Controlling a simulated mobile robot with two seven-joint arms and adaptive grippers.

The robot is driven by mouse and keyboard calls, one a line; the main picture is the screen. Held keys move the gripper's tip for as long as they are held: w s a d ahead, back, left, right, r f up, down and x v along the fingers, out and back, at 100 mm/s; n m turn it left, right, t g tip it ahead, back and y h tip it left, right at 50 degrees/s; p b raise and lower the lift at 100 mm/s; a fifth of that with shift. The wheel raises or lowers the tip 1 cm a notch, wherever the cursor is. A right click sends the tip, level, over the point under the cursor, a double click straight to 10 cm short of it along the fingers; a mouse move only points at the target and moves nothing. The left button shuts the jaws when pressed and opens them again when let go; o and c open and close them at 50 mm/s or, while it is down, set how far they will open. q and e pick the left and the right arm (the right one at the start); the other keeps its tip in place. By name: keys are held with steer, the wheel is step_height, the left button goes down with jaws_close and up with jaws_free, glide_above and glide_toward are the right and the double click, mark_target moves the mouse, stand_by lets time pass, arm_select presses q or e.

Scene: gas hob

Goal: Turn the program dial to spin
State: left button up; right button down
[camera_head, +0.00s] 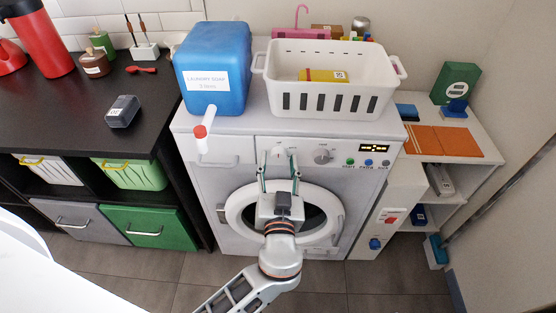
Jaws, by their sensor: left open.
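A white washing machine (214,178) stands in the middle, with a round door under its control panel. One pale dial (278,153) sits on the panel between the two fingers of my left gripper (279,156). The fingers are open, one on each side of this dial; I cannot tell whether they touch it. A second, greyer dial (323,156) sits to the right, outside the fingers. The dial markings are too small to read. My left gripper's body covers part of the door (236,208). My right gripper is not in view.
A blue soap container (215,60) with a red-tipped spout (200,136) overhangs the panel's left. A white basket (322,52) stands on top. Several coloured buttons and a small display (374,147) are at the panel's right. A dark counter (60,115) is left.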

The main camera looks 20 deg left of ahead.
arm_select(q)
steer(key=c, duration=1.1)
